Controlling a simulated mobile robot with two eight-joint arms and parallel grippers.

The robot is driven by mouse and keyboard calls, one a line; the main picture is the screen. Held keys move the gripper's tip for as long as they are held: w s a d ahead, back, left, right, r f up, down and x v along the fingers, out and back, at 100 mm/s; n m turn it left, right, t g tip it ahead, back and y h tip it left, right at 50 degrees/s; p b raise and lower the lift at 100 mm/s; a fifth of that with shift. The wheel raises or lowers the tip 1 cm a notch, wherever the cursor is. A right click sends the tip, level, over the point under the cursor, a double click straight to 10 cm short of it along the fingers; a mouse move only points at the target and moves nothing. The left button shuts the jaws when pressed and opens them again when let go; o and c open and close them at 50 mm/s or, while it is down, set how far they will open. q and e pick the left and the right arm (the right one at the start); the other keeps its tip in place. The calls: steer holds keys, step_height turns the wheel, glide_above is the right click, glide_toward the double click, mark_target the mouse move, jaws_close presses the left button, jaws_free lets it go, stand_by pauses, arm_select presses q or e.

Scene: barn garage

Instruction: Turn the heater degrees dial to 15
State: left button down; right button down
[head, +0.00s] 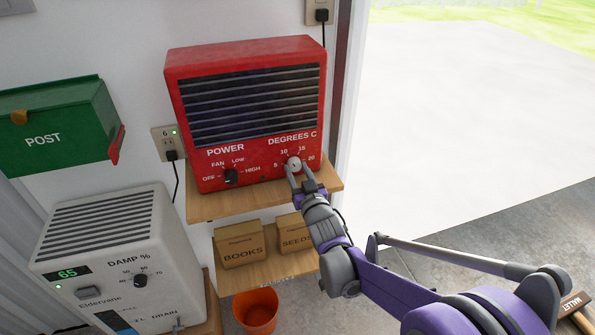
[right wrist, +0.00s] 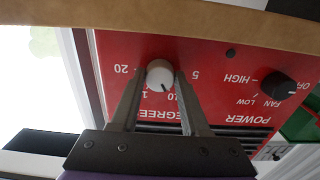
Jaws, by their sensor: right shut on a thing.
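The red heater (head: 240,57) stands on a wooden shelf against the wall. Its degrees dial (head: 294,164) is a small pale round knob at the lower right of its front, with 5, 10, 15 and 20 printed around it. My right gripper (head: 293,169) reaches up from the lower right and is shut on the dial. In the upside-down right wrist view, its fingers flank the white dial (right wrist: 160,72). The dial's dark mark points between 10 and 15, seemingly closer to 10. The 15 is partly hidden by a finger. My left gripper is out of view.
The black power dial (head: 231,177) is left of the degrees dial. The shelf (head: 230,206) edge runs just below. Under it are cardboard boxes (head: 240,252) and an orange bucket (head: 257,312). A white dehumidifier (head: 150,225) stands left. The doorway at right is open.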

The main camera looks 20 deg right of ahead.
steer(key=shift+m, duration=0.3)
steer(key=m+b, duration=0.1)
steer(key=m, duration=0.3)
steer(key=shift+m+b, duration=0.3)
steer(key=shift+b, duration=0.1)
steer(key=m, duration=0.3)
steer(key=shift+b, duration=0.4)
steer(key=shift+m+b, duration=0.3)
steer(key=shift+m, duration=1.4)
steer(key=shift+c, duration=2)
jaws_free()
steer(key=shift+s, duration=0.15)
